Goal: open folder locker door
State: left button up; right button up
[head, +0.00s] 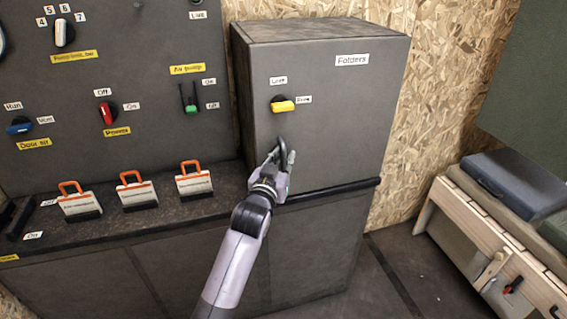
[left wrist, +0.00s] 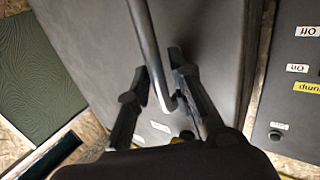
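The folder locker (head: 325,125) is a dark grey box with a "Folders" label, standing on the counter. Its door looks closed. A yellow and black knob (head: 283,106) sits on the door, with small white labels above and to its right. The dark door handle (head: 281,146) is low on the left of the door, partly hidden by my left gripper (head: 283,160). In the left wrist view, the grey handle bar (left wrist: 147,45) runs between the two fingers of my left gripper (left wrist: 160,68). The fingers stand apart on either side of the bar, with narrow gaps. My right gripper is out of view.
A control panel (head: 120,60) with knobs and switches is left of the locker. Several orange-handled labelled blocks (head: 138,192) stand on the counter below it. A wooden crate (head: 470,235) with cases (head: 520,180) on top stands at the right. Floor (head: 410,285) shows between.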

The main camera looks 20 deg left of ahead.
pick_arm(q)
jog(key=shift+c, duration=0.5)
grip_shut()
dwell(0.3)
